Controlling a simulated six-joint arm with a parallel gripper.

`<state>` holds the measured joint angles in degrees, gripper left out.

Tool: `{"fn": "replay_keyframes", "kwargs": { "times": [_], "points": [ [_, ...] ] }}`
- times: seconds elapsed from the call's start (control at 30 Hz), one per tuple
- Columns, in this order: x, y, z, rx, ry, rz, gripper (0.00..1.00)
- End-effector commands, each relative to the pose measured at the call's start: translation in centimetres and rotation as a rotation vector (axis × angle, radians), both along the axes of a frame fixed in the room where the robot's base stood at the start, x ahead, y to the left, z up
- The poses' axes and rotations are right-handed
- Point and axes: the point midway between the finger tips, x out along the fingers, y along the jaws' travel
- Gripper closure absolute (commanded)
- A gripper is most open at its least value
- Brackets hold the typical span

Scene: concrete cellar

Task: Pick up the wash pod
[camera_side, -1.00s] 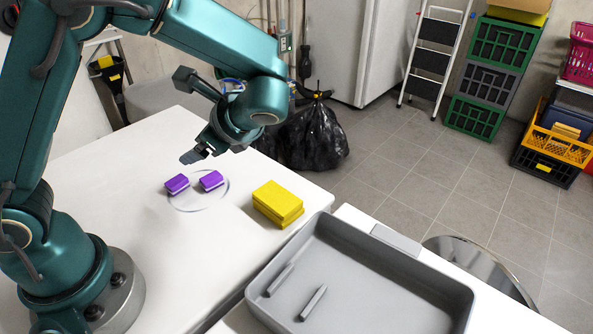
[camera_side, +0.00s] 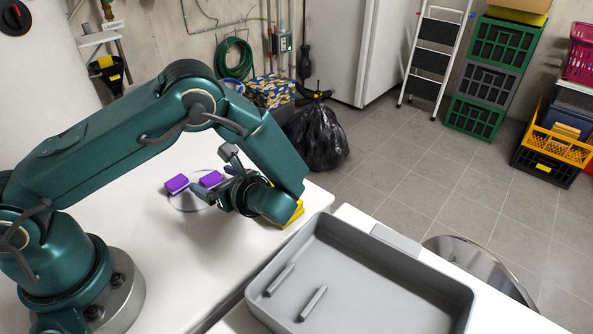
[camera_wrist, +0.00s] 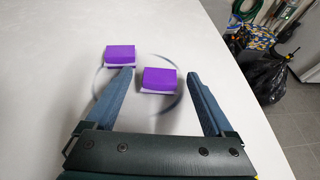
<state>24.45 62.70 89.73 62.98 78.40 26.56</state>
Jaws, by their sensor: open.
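In the side view one pod (camera_side: 177,184) is at the left and the other pod (camera_side: 212,179) is at the right, close to my gripper (camera_side: 213,193). In the wrist view the farther pod (camera_wrist: 120,55) lies up and left, by the left fingertip. The nearer pod (camera_wrist: 159,80) shows between the finger lines of my gripper (camera_wrist: 160,73). My gripper is open and empty. Whether the fingers touch a pod cannot be told.
A yellow block (camera_side: 296,213) is mostly hidden behind my arm. A grey tray (camera_side: 420,262) with two grey bars (camera_side: 313,303) stands at the right on another white surface. A black bag (camera_side: 318,137) sits on the floor beyond the table edge.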

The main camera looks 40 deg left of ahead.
Motion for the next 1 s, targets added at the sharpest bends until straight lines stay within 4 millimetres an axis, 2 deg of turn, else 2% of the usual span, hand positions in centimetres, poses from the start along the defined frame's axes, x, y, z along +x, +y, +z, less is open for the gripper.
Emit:
{"fn": "replay_keyframes", "kwargs": {
  "times": [0.3,0.37,0.4,0.53,0.57,0.83,1.0],
  "points": [
    [0.04,0.42,-0.18,-0.001,0.000,-0.001,0.12],
    [0.04,0.41,-0.17,-0.001,0.000,-0.001,0.32],
    [0.04,0.42,-0.16,-0.001,0.000,-0.001,0.47],
    [0.04,0.41,-0.16,-0.001,0.000,-0.001,0.97],
    [0.04,0.41,-0.16,-0.001,0.000,-0.001,1.00],
    [0.05,0.40,-0.07,-0.001,-0.001,-0.001,1.00],
    [0.07,0.39,0.66,-0.001,-0.002,0.000,1.00]
  ]
}}
